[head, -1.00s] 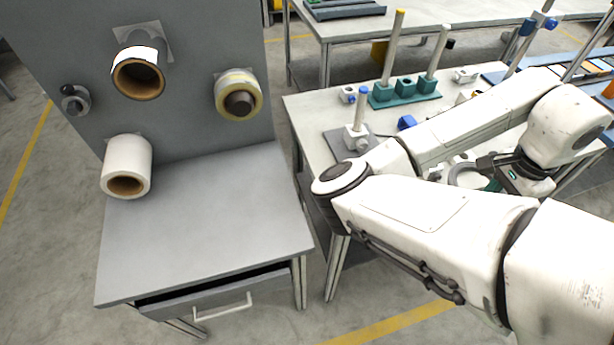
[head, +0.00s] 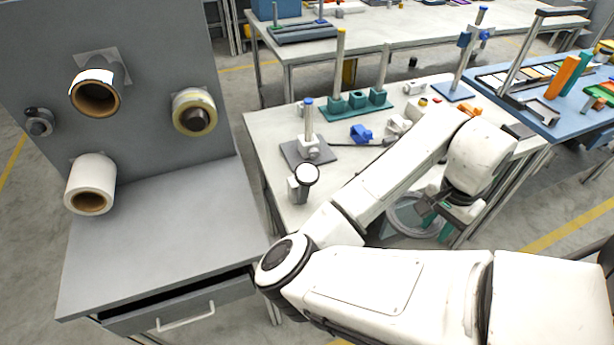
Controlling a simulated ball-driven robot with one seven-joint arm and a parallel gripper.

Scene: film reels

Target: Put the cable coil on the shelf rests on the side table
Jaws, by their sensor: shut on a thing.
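My gripper (head: 428,203) is at the right of the head view, partly hidden by its own wrist. It is shut on a pale grey ring, which I take as the cable coil (head: 394,219). The coil hangs below the jaws near the front edge of the pale table (head: 262,140); I cannot tell whether it touches anything. Teal parts show around the coil and gripper and are too hidden to name. A teal block with upright posts (head: 356,107) stands at the table's back; I cannot tell if it is the shelf rests.
A grey cabinet (head: 170,220) with a slightly open drawer stands at left, its back panel carrying rolls on pegs. A grey stand with a blue-topped post (head: 308,130) and blue block (head: 361,133) occupy the pale table. A blue table (head: 560,115) holds coloured parts at right.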

